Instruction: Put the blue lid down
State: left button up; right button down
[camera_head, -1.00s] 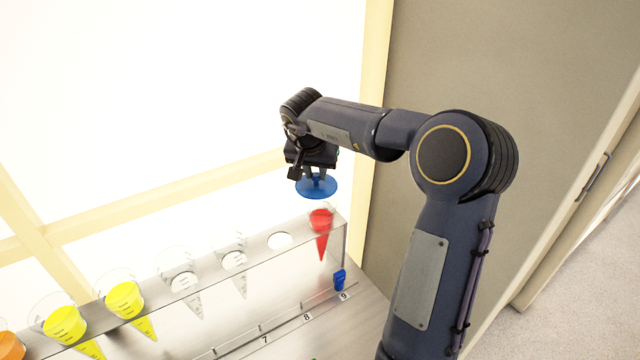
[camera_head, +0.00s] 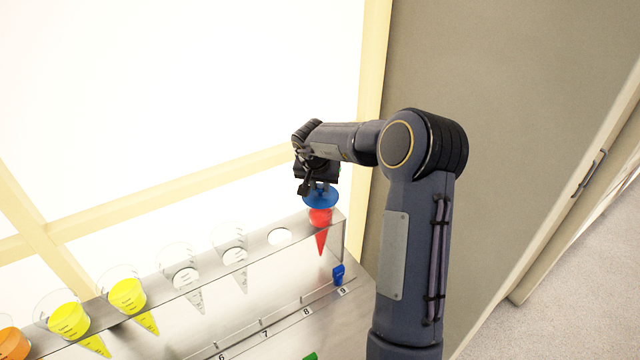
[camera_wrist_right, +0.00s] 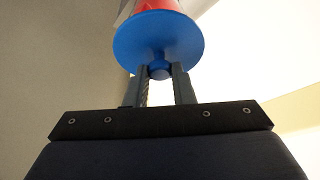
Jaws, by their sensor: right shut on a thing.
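The blue lid (camera_head: 320,199) is a round disc with a small knob. My right gripper (camera_head: 319,183) is shut on the knob and holds the lid from above. In the head view the lid is right over the cone with red juice (camera_head: 320,236) at the right end of the shelf, covering its top. The right wrist view shows the lid (camera_wrist_right: 158,40) against the red cone (camera_wrist_right: 157,5), with the gripper fingers (camera_wrist_right: 160,75) around the knob. I cannot tell whether the lid rests fully on the rim. My left gripper is not in view.
The metal shelf (camera_head: 262,243) holds a row of cones, clear ones and yellow ones (camera_head: 128,295), with an empty hole (camera_head: 280,237) beside the red cone. A small blue valve (camera_head: 338,274) sits below near label 9. A grey wall panel (camera_head: 470,90) stands to the right.

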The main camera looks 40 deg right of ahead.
jog(key=shift+f, duration=0.1)
jog(key=c, duration=1.2)
grip_release()
jog(key=shift+c, duration=0.2)
